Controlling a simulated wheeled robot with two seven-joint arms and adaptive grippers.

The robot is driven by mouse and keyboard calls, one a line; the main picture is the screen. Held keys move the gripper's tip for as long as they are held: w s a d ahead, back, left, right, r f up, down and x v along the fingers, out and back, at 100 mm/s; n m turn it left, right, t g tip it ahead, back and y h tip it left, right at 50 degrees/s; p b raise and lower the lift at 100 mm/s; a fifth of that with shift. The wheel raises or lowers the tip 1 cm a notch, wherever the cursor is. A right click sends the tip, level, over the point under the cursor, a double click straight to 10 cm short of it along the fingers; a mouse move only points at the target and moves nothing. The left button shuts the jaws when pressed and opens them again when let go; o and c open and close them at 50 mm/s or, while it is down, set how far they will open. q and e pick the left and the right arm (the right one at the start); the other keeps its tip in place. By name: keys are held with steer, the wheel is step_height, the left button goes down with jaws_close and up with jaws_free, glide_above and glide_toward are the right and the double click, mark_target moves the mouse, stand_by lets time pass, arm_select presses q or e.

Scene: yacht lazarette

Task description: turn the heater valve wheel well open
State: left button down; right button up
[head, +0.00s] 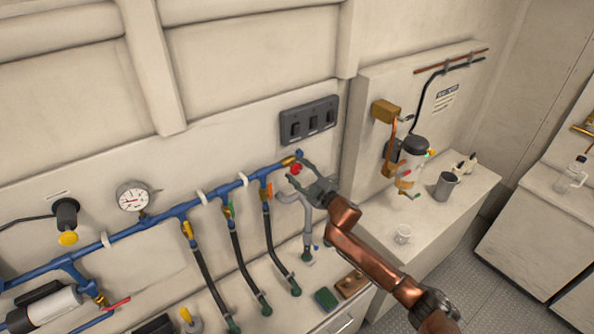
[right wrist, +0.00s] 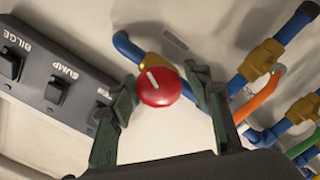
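The red valve wheel (head: 295,168) sits at the right end of the blue pipe on the wall, in the head view. In the right wrist view the round red wheel (right wrist: 158,87) has a white bar mark, which is tilted. My right gripper (head: 305,168) is at the wheel and partly hides it in the head view. In the right wrist view its two green-grey fingers (right wrist: 160,84) are spread, one on each side of the wheel, with narrow gaps showing. I cannot tell how deep the wheel is between them. My left gripper is not in view.
A switch panel (head: 309,121) labelled BILGE and SUMP is close above the wheel. The blue pipe (head: 228,187) carries several branch valves and dark hoses to the left. A counter with a mug (head: 445,185) is at right.

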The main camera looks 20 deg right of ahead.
steer(key=shift+o, duration=1.1)
steer(key=shift+r, duration=0.1)
steer(key=v, duration=1.2)
